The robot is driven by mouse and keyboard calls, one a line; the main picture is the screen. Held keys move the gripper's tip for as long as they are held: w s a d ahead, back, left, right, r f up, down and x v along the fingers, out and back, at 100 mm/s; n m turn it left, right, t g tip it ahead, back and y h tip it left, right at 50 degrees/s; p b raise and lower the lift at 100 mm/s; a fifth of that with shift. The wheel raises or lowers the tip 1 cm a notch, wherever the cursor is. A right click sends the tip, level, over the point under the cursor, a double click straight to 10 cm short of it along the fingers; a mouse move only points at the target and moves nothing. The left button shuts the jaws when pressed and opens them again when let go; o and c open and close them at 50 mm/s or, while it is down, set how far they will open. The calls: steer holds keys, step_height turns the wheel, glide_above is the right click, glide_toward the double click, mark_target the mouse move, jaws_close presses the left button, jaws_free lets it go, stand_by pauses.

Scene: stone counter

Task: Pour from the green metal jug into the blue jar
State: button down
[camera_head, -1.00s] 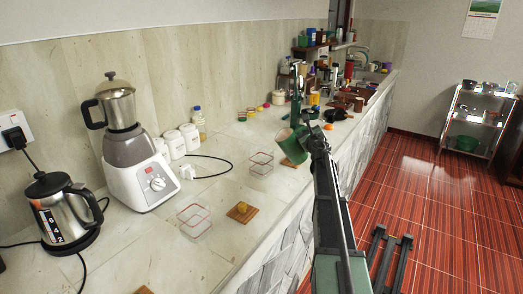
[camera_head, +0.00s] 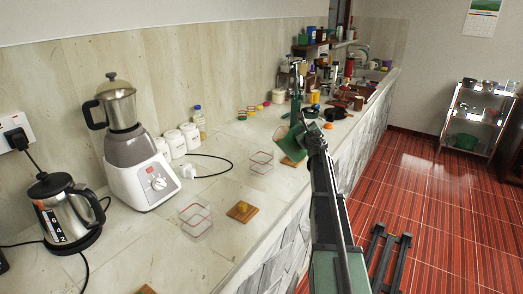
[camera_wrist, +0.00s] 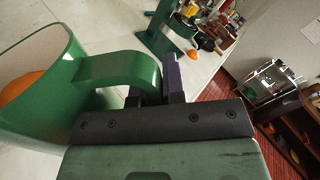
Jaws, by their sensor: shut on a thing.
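The green metal jug (camera_head: 290,144) is held tilted above the counter in the head view. In the wrist view the jug (camera_wrist: 40,90) fills the left side, with something orange showing inside its mouth. My gripper (camera_wrist: 160,82) is shut on the jug's handle (camera_wrist: 125,68); the gripper (camera_head: 308,138) also shows in the head view beside the jug. I cannot clearly pick out the blue jar; it may be hidden or too small among the crowded things at the far end. I see no stream leaving the jug.
A wooden board (camera_head: 291,162) lies below the jug. Clear red-rimmed containers (camera_head: 261,163) (camera_head: 195,219) and a board with a yellow thing (camera_head: 242,211) stand nearer. A blender (camera_head: 135,150) and kettle (camera_head: 65,210) are at left.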

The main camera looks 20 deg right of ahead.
steer(key=shift+w+a+r+n+p, duration=0.1)
steer(key=shift+a+r+n+p, duration=0.15)
steer(key=shift+r+n+p, duration=0.25)
steer(key=shift+a+r, duration=0.2)
steer(key=shift+r, duration=0.1)
steer(key=shift+w+a+r+n+p, duration=0.1)
steer(key=shift+a+r+n+p, duration=0.15)
steer(key=shift+r+n+p, duration=0.25)
steer(key=shift+w+a+r+n+p, duration=0.1)
steer(key=shift+a+r+n+p, duration=0.1)
steer(key=shift+r+n+p, duration=0.3)
stand_by(1.9)
steer(key=f+b, duration=0.1)
steer(key=d+f+m+b, duration=0.1)
steer(key=f+b, duration=0.1)
steer(key=f+m+b, duration=0.1)
steer(key=shift+s+d+f, duration=0.2)
steer(key=shift+s+f, duration=0.05)
steer(key=shift+f, duration=0.15)
steer(key=s+d+f+m+b, duration=0.2)
steer(key=d+f+m+b, duration=0.35)
steer(key=m, duration=0.25)
steer(key=shift+m, duration=0.3)
steer(key=r+p, duration=0.5)
steer(key=shift+d+r, duration=0.15)
steer(key=shift+d, duration=0.25)
